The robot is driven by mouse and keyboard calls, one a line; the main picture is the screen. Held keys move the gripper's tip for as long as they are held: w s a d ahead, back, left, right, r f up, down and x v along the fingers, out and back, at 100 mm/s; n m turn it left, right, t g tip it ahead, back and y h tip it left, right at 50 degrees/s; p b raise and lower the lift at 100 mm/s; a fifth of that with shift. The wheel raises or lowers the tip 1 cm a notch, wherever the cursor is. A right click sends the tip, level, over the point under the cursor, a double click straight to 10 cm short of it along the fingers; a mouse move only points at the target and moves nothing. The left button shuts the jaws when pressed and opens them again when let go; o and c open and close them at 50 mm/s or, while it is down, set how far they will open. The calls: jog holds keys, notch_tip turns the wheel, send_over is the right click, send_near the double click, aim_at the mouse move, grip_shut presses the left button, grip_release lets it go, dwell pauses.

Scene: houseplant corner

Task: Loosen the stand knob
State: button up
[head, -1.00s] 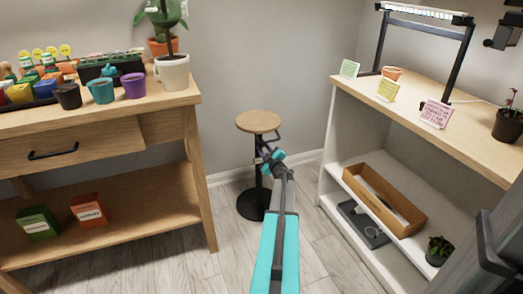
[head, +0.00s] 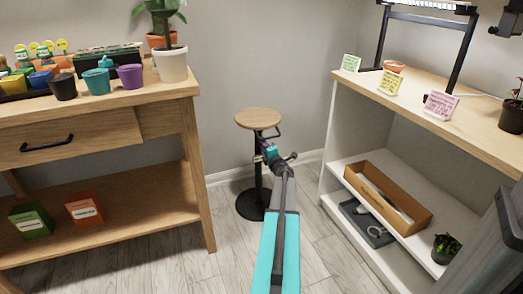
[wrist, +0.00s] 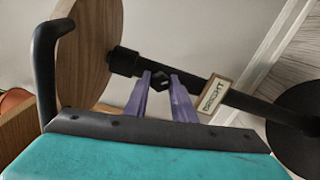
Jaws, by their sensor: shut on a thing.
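The stand (head: 258,119) has a round wooden top, a black post and a round black base. It stands on the floor between the two furniture pieces. In the wrist view its post (wrist: 232,98) runs diagonally, with the wooden top (wrist: 92,50) at left and the base (wrist: 298,118) at right. The dark stand knob (wrist: 160,81) sits at the post between the purple fingers of my gripper (wrist: 161,80). My gripper is shut on the knob. In the head view my gripper (head: 264,146) is at the post below the top; the knob is too small to make out there.
A small lettered tag (wrist: 214,93) hangs on the post beside the fingers. A wooden bench (head: 160,94) with pots is at left. A white shelf unit (head: 336,180) is at right. Floor is clear around the base.

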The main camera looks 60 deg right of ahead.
jog(key=shift+w+a+r+n+b, duration=0.1)
jog(key=shift+w+n+b, duration=0.05)
jog(key=shift+n+b, duration=1.95)
jog(key=shift+w+a+r+n+b, duration=0.1)
jog(key=shift+n+b, duration=1.2)
jog(key=shift+n, duration=1.6)
jog(key=o, duration=1.1)
jog(key=shift+c, duration=0.2)
jog(key=shift+s+d+f, duration=0.1)
jog(key=shift+s, duration=0.1)
